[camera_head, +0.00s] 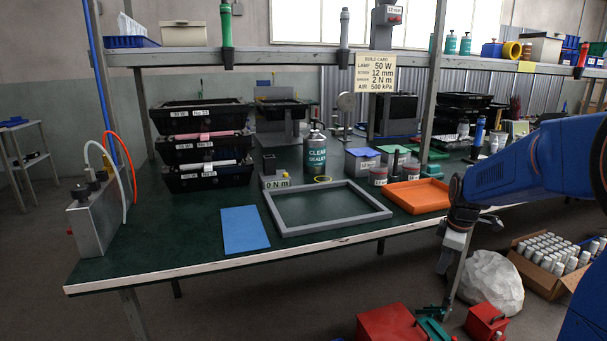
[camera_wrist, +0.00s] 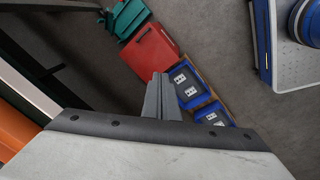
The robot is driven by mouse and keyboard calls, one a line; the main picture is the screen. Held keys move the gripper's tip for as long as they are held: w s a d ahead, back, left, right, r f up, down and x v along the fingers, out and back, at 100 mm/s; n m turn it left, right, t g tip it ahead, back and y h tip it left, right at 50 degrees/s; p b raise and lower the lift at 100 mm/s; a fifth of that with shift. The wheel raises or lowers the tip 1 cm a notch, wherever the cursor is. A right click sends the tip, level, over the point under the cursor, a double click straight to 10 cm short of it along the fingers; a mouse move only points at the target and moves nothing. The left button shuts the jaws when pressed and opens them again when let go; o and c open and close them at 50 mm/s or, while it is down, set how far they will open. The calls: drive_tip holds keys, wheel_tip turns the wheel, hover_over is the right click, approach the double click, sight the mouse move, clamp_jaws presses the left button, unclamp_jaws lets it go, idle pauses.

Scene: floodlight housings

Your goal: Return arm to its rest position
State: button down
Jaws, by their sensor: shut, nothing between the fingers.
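My blue arm (camera_head: 530,160) enters the head view from the right edge and reaches past the bench's right front. My gripper (camera_head: 445,270) hangs at its end, pointing down, in front of the bench's front edge and beside a white bag. In the wrist view my gripper's fingers (camera_wrist: 162,98) are together with nothing between them. The floor and a red box lie beyond them. No object is held.
The green bench (camera_head: 170,245) carries a grey frame (camera_head: 330,226), a blue mat (camera_head: 244,230), an orange tray (camera_head: 418,195) and stacked black bins (camera_head: 205,145). A white bag (camera_head: 492,280), red boxes (camera_head: 392,325) and a carton of bottles (camera_head: 535,275) stand on the floor near my gripper.

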drive_tip(key=s+a+r+m+t, duration=0.1)
drive_tip(key=s+a+r+m, duration=0.25)
drive_tip(key=s, duration=0.35)
drive_tip(key=s+a+r+m, duration=0.2)
drive_tip(key=s+a+r, duration=0.15)
drive_tip(key=s, duration=0.45)
drive_tip(key=s+a+f+m+t, duration=0.1)
drive_tip(key=s+a+m, duration=0.1)
drive_tip(key=s, duration=0.6)
drive_tip(key=s+a+f+m, duration=0.1)
drive_tip(key=s+m, duration=0.3)
drive_tip(key=s, duration=0.4)
drive_tip(key=shift+a+t, duration=0.4)
drive_tip(key=shift+a, duration=0.05)
